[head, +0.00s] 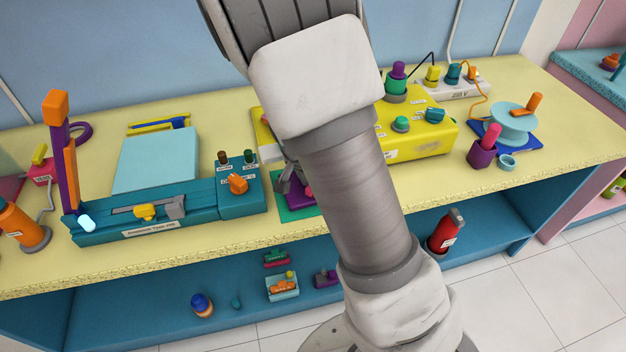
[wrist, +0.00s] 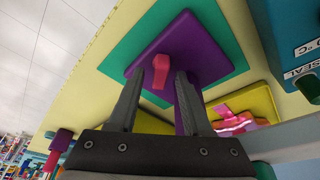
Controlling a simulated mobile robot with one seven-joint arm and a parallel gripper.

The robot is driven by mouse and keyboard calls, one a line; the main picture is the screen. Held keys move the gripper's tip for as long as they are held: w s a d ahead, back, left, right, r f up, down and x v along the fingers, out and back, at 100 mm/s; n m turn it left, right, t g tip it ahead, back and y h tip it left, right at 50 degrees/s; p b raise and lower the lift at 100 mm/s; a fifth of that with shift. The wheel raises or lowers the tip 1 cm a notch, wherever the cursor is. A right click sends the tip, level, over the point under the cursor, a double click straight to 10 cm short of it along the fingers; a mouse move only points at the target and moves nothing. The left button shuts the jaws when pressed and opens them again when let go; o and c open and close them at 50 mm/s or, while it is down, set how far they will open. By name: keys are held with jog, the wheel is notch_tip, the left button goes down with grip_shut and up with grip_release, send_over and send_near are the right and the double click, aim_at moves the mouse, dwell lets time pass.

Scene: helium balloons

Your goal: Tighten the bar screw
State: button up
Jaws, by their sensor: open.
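My gripper (wrist: 158,80) is open, its two grey fingertips pointing at a small pink-red knob (wrist: 161,70) on a purple block (wrist: 190,45). The knob shows between the fingers; I cannot tell whether they touch it. The block sits on a green mat (wrist: 120,62). In the head view my gripper (head: 287,180) is beside the purple block (head: 305,194) and mostly hidden by my arm. A teal sealing machine (head: 150,222) stands left of it, with a raised purple and orange bar (head: 68,165) at its left end. I cannot tell for certain which part is the bar screw.
A yellow box (head: 425,137) with knobs stands right of my arm. A power strip (head: 455,88), a light-blue spool (head: 510,125) and a purple cup (head: 481,154) are farther right. An orange cylinder (head: 22,228) is far left. The lower shelf (head: 150,310) holds small items.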

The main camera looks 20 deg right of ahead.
jog(key=shift+r+p, duration=3.25)
jog(key=shift+r, duration=1.3)
